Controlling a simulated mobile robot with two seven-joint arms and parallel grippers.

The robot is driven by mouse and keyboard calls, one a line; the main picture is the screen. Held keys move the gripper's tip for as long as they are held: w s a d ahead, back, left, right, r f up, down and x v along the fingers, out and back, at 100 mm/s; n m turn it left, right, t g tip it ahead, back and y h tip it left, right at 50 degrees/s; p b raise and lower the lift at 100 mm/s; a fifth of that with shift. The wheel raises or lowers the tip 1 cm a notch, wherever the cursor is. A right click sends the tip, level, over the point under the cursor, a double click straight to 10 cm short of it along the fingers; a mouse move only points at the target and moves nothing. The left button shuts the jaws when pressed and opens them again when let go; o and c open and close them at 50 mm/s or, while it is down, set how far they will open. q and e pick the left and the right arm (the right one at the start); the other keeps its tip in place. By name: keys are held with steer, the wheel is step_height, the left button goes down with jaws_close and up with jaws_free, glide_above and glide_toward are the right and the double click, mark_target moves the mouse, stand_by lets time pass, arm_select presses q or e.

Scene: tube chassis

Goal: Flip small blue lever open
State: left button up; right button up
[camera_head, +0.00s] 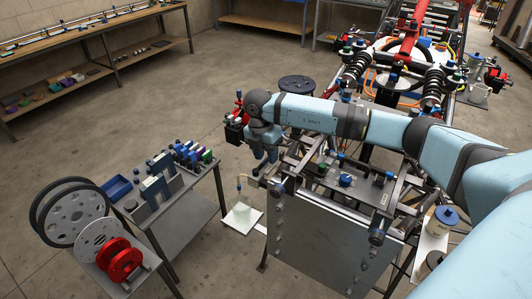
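My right arm reaches in from the right, bends at a dark joint and points down. My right gripper (262,163) is at the near left corner of the tube chassis (330,205), beside its upright grey panel. The fingers are small and dark here, and I cannot tell whether they are open or shut. Several small blue parts show on the chassis, among them a blue knob (346,180) on the grey top plate, to the right of the gripper. I cannot tell which part is the small blue lever; the arm hides part of the chassis. My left gripper is not in view.
A small grey table (190,215) at lower left holds reels, a blue tray (117,188) and several small blocks. A pale container (241,212) stands on a white sheet below the gripper. A workbench (90,37) is at upper left. Open floor lies between.

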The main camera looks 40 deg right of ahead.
jaws_close()
steer(key=shift+w+a, duration=0.1)
steer(key=w+a+n+t+b, duration=0.1)
steer(key=a+n+b, duration=0.2)
steer(key=n, duration=0.4)
steer(key=w+a+n+h+b, duration=0.1)
steer(key=w+a+n+b, duration=0.1)
steer(key=n+b, duration=0.4)
steer(key=shift+a+n+t, duration=0.4)
steer(key=shift+a+n, duration=0.25)
steer(key=shift+n, duration=0.25)
